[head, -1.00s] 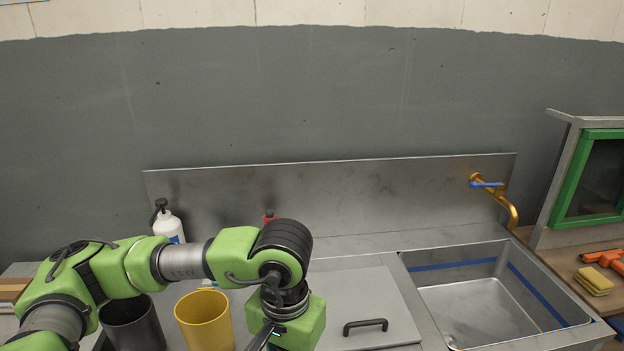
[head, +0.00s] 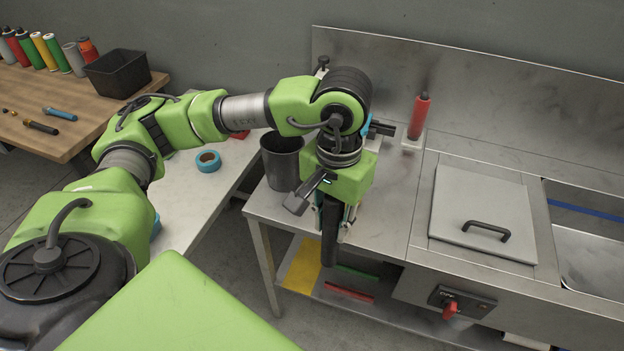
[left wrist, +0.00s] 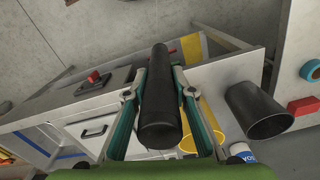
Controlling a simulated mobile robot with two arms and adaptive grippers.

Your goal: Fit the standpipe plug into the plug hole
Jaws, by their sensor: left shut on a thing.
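My left gripper (head: 338,208) points down over the front edge of the steel counter and is shut on the standpipe plug (head: 330,238), a long dark tube held roughly upright. In the left wrist view, my left gripper (left wrist: 163,100) has its teal fingers on both sides of the plug (left wrist: 160,105), which stretches away from the camera. The sink basin (head: 592,255) is cut off at the right edge of the head view. The plug hole does not show in either view. My right gripper is not in view.
A dark cup (head: 281,160) stands left of the gripper; a yellow cup (left wrist: 197,130) shows in the wrist view. A red bottle (head: 419,115) stands behind. A grey lid with a handle (head: 485,213) lies between gripper and sink. A red-handled switch (head: 452,308) sticks out in front.

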